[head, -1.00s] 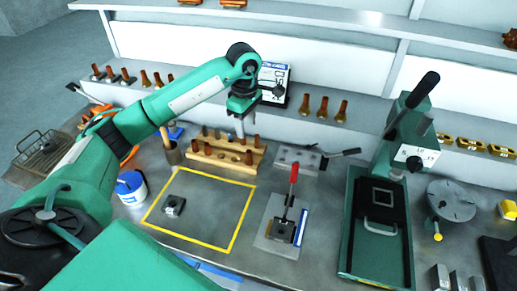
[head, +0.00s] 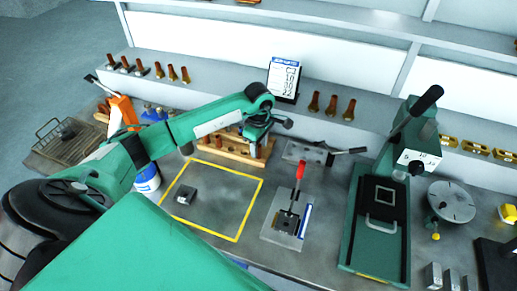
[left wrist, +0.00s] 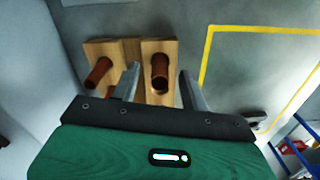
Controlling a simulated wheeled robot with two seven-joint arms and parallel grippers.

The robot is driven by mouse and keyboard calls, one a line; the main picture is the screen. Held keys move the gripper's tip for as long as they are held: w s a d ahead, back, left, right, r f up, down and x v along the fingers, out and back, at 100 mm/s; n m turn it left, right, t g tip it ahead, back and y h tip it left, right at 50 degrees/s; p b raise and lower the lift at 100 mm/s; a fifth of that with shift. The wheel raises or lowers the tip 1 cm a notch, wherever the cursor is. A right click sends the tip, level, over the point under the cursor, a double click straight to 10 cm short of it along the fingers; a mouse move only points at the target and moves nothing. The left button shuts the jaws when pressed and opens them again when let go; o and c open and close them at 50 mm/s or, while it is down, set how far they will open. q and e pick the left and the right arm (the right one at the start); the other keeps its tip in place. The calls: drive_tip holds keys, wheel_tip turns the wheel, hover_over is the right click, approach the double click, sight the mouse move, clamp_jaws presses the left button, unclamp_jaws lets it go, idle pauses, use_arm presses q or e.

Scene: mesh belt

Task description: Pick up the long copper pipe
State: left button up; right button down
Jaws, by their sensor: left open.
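A wooden rack (head: 235,154) with copper-brown pipes stands on the bench behind the yellow-outlined square, partly hidden by my left arm. My left gripper (head: 250,148) points down over the rack. In the left wrist view, the open left gripper (left wrist: 160,72) has one copper pipe (left wrist: 160,74) showing between its fingers, apart from both. A second copper pipe (left wrist: 100,72) stands outside the left finger. Which of the pipes is the long one I cannot tell. My right gripper is not in view.
A toggle clamp with a red handle (head: 299,171) stands right of the yellow square (head: 236,238), with a green press (head: 374,225) further right. A small dark block (head: 186,196) lies inside the square, which is otherwise clear. Copper fittings (head: 331,106) stand on the back ledge.

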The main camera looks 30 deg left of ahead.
use_arm(q)
wheel_tip(320, 180, down, 2)
drive_tip(key=shift+f, duration=0.1)
clamp_jaws()
idle(0.4)
